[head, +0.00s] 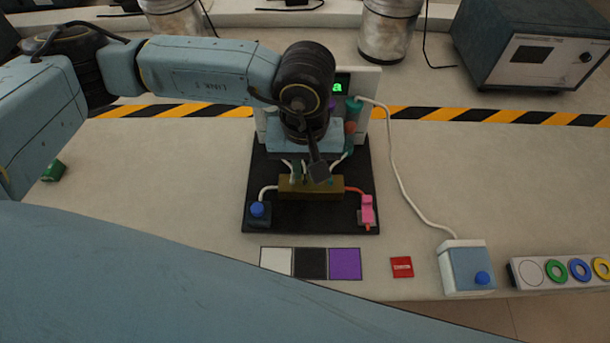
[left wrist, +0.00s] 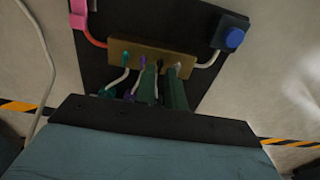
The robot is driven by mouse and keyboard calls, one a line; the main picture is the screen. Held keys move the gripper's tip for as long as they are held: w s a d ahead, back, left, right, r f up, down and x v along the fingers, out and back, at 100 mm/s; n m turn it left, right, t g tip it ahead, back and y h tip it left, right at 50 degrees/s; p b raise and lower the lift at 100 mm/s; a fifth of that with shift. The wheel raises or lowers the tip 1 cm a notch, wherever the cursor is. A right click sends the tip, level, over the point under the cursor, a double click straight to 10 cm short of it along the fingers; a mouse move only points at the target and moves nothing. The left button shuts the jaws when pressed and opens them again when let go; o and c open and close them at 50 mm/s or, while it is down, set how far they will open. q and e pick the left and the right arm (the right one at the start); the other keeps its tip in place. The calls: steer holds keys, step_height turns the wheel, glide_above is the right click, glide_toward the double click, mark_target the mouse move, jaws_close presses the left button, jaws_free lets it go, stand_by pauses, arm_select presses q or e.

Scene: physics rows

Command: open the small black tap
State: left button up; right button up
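A brass manifold block (head: 325,187) with small taps on top sits on a black board (head: 285,218). In the head view my wrist hides most taps. My right gripper is not in view.
A blue knob (head: 258,209) and a pink fitting (head: 367,208) flank the block, joined by tubes. White, black and purple squares (head: 311,263) and a red card (head: 401,267) lie in front. A blue-button box (head: 467,268) stands right. An upright panel (head: 372,88) stands behind.

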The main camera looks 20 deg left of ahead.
arm_select(q)
steer(key=shift+f, duration=0.25)
steer(key=shift+a+f+b, duration=0.4)
steer(key=shift+b, duration=0.3)
